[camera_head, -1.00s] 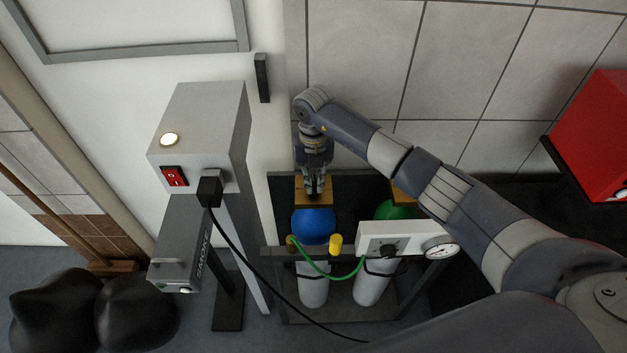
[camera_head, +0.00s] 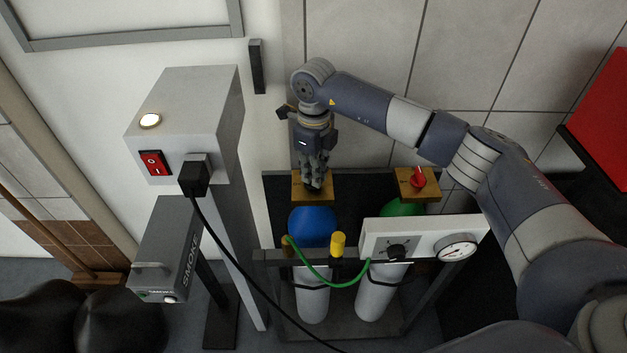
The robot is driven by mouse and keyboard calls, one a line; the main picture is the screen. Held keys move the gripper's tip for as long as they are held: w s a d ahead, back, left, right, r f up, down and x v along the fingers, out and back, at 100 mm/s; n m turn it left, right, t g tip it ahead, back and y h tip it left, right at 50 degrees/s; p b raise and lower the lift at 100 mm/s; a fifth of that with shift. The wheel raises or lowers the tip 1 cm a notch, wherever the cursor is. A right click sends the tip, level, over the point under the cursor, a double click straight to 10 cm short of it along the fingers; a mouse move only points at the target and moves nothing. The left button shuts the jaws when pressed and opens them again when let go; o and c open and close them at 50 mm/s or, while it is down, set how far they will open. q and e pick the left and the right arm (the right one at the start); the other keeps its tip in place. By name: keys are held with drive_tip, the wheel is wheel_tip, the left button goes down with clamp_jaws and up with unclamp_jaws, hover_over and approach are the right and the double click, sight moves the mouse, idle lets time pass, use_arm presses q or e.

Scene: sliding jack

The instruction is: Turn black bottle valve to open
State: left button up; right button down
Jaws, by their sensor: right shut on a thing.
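A bottle with a blue shoulder (camera_head: 313,228) and a pale body stands in a rack, with a brass block (camera_head: 326,196) on top. My right gripper (camera_head: 314,184) comes down from above onto this block. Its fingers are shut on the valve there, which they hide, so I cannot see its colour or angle. A second bottle with a green shoulder (camera_head: 402,207) stands to the right. Its brass block carries a red valve knob (camera_head: 418,178), which is free. My left gripper is not in view.
A white panel (camera_head: 425,236) with a black knob and a gauge is in front of the bottles, with a green hose. A grey smoke machine (camera_head: 165,250) and a post with a red switch (camera_head: 154,163) stand left. Black cable crosses in front. Tiled wall behind.

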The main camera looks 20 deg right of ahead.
drive_tip(key=n+b, duration=0.2)
drive_tip(key=n, duration=0.1)
drive_tip(key=shift+w+d+f+b, duration=0.1)
drive_tip(key=shift+b, duration=0.25)
drive_tip(key=shift+n+b, duration=0.9)
drive_tip(key=shift+n, duration=0.7)
drive_tip(key=shift+r, duration=0.25)
drive_tip(key=c, duration=1.7)
unclamp_jaws()
drive_tip(key=shift+o, duration=0.2)
drive_tip(key=shift+f, duration=0.1)
wheel_tip(320, 180, up, 12)
